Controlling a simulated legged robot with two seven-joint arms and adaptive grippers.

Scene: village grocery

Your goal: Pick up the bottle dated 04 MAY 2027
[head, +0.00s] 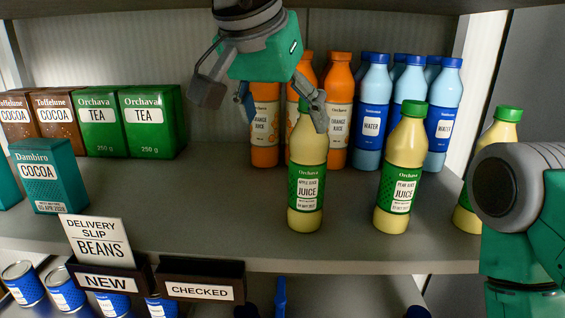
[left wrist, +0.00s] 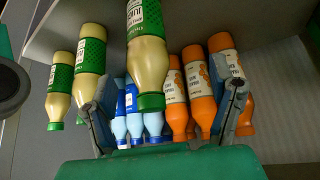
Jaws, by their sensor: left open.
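Three pale yellow juice bottles with green caps stand along the front of the shelf: an apple juice bottle (head: 305,190), a pear juice bottle (head: 398,180) and a third bottle (head: 500,130), partly hidden by my right arm. Their small date lines are too blurred to read surely. My left gripper (head: 281,102) is open and empty, above and slightly behind the apple juice bottle's cap, with one finger overlapping the cap in the picture. In the left wrist view a juice bottle (left wrist: 147,62) lies between the open fingers of the left gripper (left wrist: 166,103). My right gripper is out of view.
Orange juice bottles (head: 338,115) and blue water bottles (head: 374,115) stand close behind. Tea boxes (head: 150,120) and cocoa boxes (head: 48,175) are at left. A delivery slip (head: 97,240) and a CHECKED holder (head: 200,280) sit at the shelf edge. The shelf between the boxes and the juice is clear.

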